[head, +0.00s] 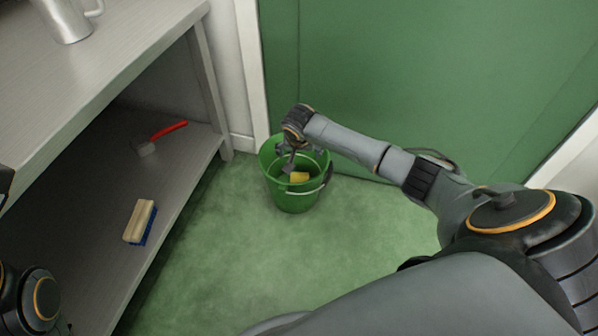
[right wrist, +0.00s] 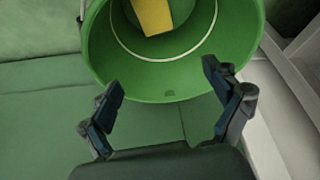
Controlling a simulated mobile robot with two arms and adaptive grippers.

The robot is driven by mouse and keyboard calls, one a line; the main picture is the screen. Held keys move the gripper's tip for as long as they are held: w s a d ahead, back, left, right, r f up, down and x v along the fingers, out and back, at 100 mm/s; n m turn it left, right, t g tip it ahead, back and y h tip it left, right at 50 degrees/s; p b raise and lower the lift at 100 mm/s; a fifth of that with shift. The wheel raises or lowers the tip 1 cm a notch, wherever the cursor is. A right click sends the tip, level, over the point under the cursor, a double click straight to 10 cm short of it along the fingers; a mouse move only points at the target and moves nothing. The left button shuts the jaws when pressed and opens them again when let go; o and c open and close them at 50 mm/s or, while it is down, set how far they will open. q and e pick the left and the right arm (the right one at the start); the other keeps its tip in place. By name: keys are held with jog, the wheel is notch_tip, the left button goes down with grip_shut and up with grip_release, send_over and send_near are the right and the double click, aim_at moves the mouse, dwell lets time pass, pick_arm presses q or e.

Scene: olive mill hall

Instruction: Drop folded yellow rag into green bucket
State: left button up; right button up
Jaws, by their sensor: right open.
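The green bucket (head: 290,200) stands upright on the floor by the green wall panel. The yellow rag (head: 299,177) lies inside the bucket; it also shows in the right wrist view (right wrist: 153,14), partly cut off by the top edge. My right gripper (head: 290,160) is at the bucket's opening, over its back part. In the right wrist view the fingers of my right gripper (right wrist: 160,82) are spread wide with nothing between them, and the rag is apart from them. My left gripper is not visible; only part of my left arm shows at the lower left.
A grey shelf unit (head: 110,70) stands at the left, with a metal jug (head: 68,18) on top. Its lower shelf holds a red-handled brush (head: 168,130) and a wood-and-blue scrubbing brush (head: 140,222). The green floor (head: 225,255) in front of the bucket is clear.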

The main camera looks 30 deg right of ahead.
jog(key=v, duration=1.1)
jog(key=shift+f, duration=0.1)
